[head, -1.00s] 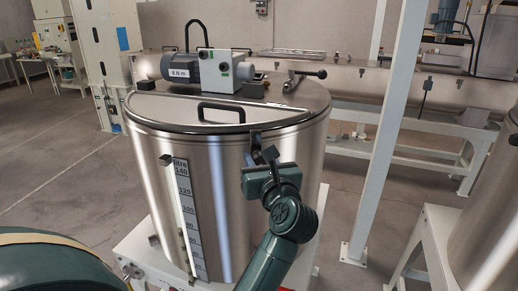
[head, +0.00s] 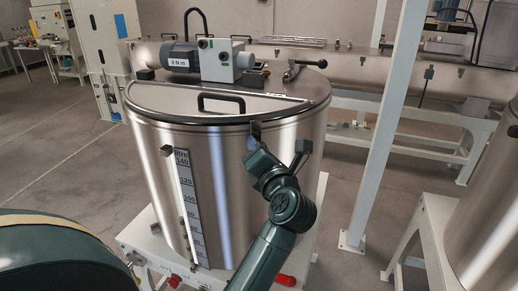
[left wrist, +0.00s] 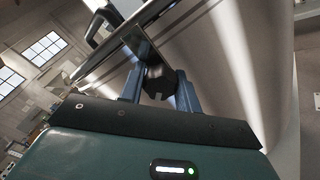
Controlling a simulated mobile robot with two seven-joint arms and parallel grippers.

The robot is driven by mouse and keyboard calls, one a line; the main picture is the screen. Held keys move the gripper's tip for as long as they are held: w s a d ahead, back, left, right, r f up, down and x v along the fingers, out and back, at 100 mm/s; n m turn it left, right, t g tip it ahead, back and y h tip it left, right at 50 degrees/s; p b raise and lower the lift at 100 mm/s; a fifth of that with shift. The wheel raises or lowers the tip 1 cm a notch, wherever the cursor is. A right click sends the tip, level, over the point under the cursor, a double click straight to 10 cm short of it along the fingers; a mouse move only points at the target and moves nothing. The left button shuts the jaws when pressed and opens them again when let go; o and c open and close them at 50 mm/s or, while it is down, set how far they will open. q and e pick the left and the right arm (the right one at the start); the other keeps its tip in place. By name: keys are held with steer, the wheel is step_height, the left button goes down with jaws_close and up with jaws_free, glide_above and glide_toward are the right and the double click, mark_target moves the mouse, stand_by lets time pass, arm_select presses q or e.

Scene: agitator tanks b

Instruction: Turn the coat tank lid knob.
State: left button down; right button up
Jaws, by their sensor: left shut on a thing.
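The steel coat tank (head: 225,200) stands in the middle of the head view, with its flat lid (head: 165,103) closed on top. A black lid knob (left wrist: 159,82) sits just below the lid rim, seen close up in the left wrist view. My left gripper (left wrist: 146,88) is shut on the knob, with one blue finger on each side of it. In the head view my left gripper (head: 255,141) is at the tank's front right, under the rim, and mostly hides the knob. My right gripper is in neither view.
A black lid handle (head: 221,101) and a motor unit (head: 210,62) are on the lid. A level scale (head: 185,195) runs down the tank's front. A white post (head: 376,130) stands to the right, and another steel tank (head: 490,225) is at the right edge.

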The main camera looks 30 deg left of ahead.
arm_select(q)
steer(key=m, duration=0.2)
steer(key=shift+m, duration=0.4)
steer(key=m, duration=0.8)
steer(key=shift+m, duration=1.1)
